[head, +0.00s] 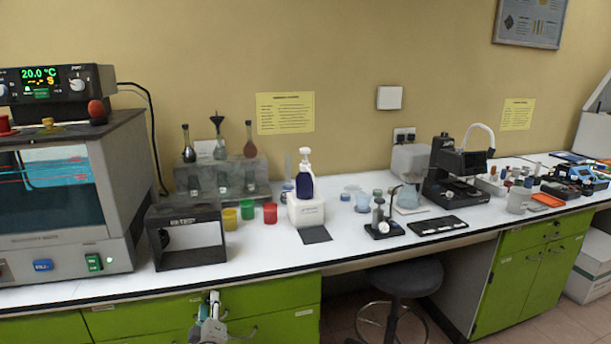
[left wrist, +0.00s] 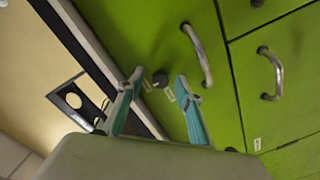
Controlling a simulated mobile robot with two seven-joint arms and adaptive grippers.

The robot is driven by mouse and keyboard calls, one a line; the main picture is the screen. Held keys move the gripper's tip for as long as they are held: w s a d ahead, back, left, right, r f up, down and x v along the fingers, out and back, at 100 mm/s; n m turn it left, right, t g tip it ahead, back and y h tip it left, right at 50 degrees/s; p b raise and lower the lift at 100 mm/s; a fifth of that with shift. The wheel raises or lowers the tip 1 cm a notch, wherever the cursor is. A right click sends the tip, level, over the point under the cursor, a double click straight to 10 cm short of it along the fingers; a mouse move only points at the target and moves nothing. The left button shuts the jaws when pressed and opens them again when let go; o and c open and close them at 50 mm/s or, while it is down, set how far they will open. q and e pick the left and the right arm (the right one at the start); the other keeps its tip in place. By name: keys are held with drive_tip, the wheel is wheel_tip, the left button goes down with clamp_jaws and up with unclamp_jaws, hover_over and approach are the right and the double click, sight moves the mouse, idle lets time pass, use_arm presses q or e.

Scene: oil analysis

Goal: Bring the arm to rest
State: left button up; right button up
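My left gripper (head: 210,298) shows small at the bottom of the head view, in front of the green cabinet fronts and below the bench's front edge. In the left wrist view, its two teal-padded fingers (left wrist: 159,78) stand apart with nothing between them. Green cabinet doors (left wrist: 215,30) with metal handles lie beyond the fingers. My right gripper is not in view.
The white bench top (head: 265,252) carries a water bath (head: 118,190), a black frame (head: 187,238), coloured cups, a bottle (head: 305,180) and a microscope-like device (head: 450,170). A dark stool (head: 405,280) stands before the bench's knee space.

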use_arm(q)
drive_tip(key=shift+s+f, duration=0.35)
drive_tip(key=s+d+f+m+g+h, duration=0.1)
drive_tip(key=s+d+f+m+h, duration=0.2)
drive_tip(key=s, duration=0.4)
drive_tip(key=s+d+f+m+h, duration=0.1)
drive_tip(key=s+f+m, duration=0.25)
drive_tip(key=s, duration=0.35)
drive_tip(key=s+d+f+m+g+h, duration=0.1)
drive_tip(key=s+f+m+h, duration=0.15)
drive_tip(key=s+m, duration=0.35)
drive_tip(key=s+d+m+g, duration=0.2)
drive_tip(key=s, duration=0.9)
drive_tip(key=s+d+m+g+h, duration=0.1)
drive_tip(key=s+d+m+g, duration=0.1)
drive_tip(key=s, duration=0.9)
drive_tip(key=shift+f+m, duration=0.45)
drive_tip(key=shift+m, duration=0.1)
drive_tip(key=shift+s+d, duration=0.1)
